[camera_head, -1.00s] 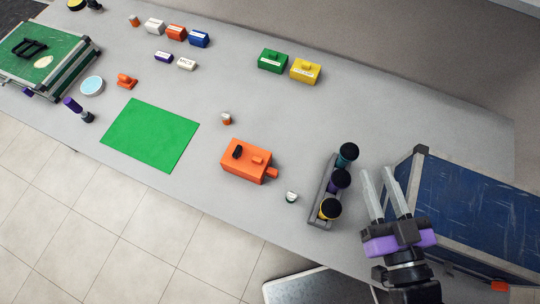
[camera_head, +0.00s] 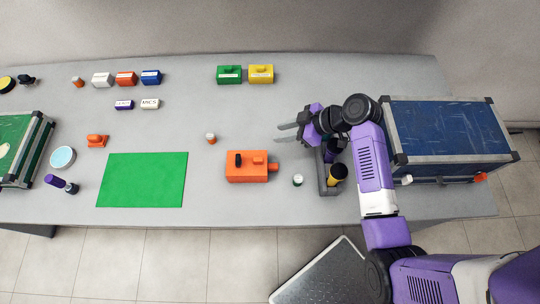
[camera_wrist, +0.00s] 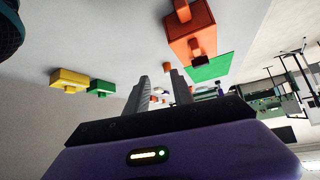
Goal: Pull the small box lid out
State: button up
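The small orange box (camera_head: 246,174) sits on the grey table, left of my arm, with a black piece (camera_head: 238,160) and a small orange knob on top. An orange tab (camera_head: 274,167) sticks out of its right side. I cannot make out the lid's edge. The orange box also shows in the wrist view (camera_wrist: 190,32) at the top. My gripper (camera_head: 277,133) is open and empty above the table, beyond the box's far right corner and apart from it. Its two spread fingers point left; they also show in the wrist view (camera_wrist: 158,76).
A grey rack (camera_head: 322,178) with dark-capped bottles stands under my arm. A small white-capped jar (camera_head: 297,180) is right of the orange box. Green (camera_head: 229,75) and yellow (camera_head: 261,74) boxes stand at the back. A blue case (camera_head: 448,130) is at right. A green mat (camera_head: 143,180) lies left.

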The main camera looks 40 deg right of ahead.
aim_at(262, 160)
jog(key=s+a+f+n+g+y, duration=0.1)
jog(key=s+a+n+g+y, duration=0.1)
jog(key=s+a+n, duration=0.15)
jog(key=b+x, duration=0.1)
jog(key=x, duration=0.1)
jog(key=b+x, duration=0.2)
jog(key=x, duration=0.1)
jog(key=b+x, duration=0.2)
jog(key=x, duration=0.1)
jog(key=shift+s+a+f, duration=0.2)
jog(key=shift+s+f, duration=0.1)
jog(key=shift+r, duration=0.25)
jog(key=shift+c, duration=1.4)
jog(key=shift+f, duration=0.1)
grip_shut()
jog(key=shift+s, duration=0.1)
jog(key=shift+p, duration=0.3)
jog(key=shift+r+p, duration=0.3)
jog(key=shift+r, duration=0.35)
